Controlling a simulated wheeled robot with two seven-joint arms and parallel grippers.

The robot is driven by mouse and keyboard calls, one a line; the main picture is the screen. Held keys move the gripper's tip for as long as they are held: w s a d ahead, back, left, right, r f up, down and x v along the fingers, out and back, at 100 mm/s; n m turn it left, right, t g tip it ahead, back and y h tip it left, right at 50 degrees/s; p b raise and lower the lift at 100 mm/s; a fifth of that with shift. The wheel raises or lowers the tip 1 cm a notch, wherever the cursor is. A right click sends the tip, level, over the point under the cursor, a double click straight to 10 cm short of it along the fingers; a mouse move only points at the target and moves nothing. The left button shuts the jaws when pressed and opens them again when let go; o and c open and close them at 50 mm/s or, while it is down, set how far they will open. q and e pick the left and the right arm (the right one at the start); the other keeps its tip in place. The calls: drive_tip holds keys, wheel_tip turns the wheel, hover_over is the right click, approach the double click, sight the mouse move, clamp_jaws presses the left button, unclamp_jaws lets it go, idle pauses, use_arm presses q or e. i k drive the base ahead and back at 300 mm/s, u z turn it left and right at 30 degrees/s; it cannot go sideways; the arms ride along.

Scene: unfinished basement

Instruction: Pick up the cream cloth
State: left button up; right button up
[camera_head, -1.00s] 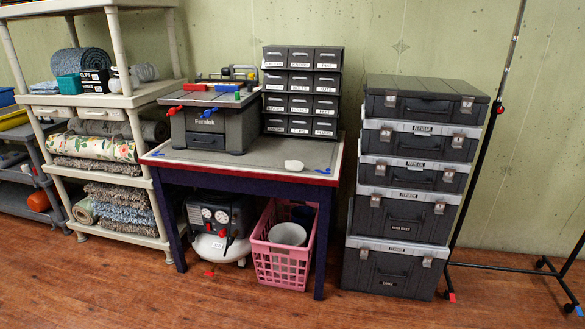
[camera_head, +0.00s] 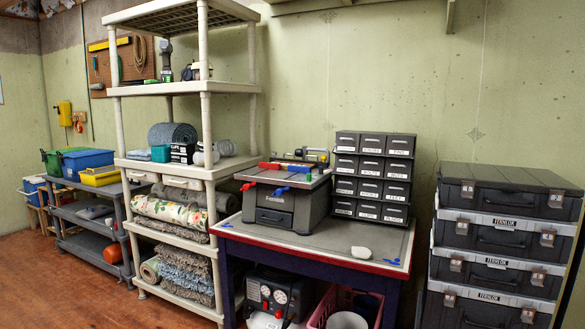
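A small cream-white item (camera_head: 361,251) lies on the front right part of the workbench top (camera_head: 318,238). It is low and rounded; it may be the cream cloth, but it is too small to tell for sure. Nothing touches it from above. Neither of my grippers shows in the head view.
Stacked toolboxes (camera_head: 500,238) stand to the right. A cream shelf unit (camera_head: 185,88) with rolled rugs stands to the left. The bench top around the cream-white item is mostly clear.

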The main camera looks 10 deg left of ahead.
sight(361, 254)
drive_tip(key=u, duration=0.7)
drive_tip(key=i, duration=1.45)
drive_tip(key=u, duration=0.25)
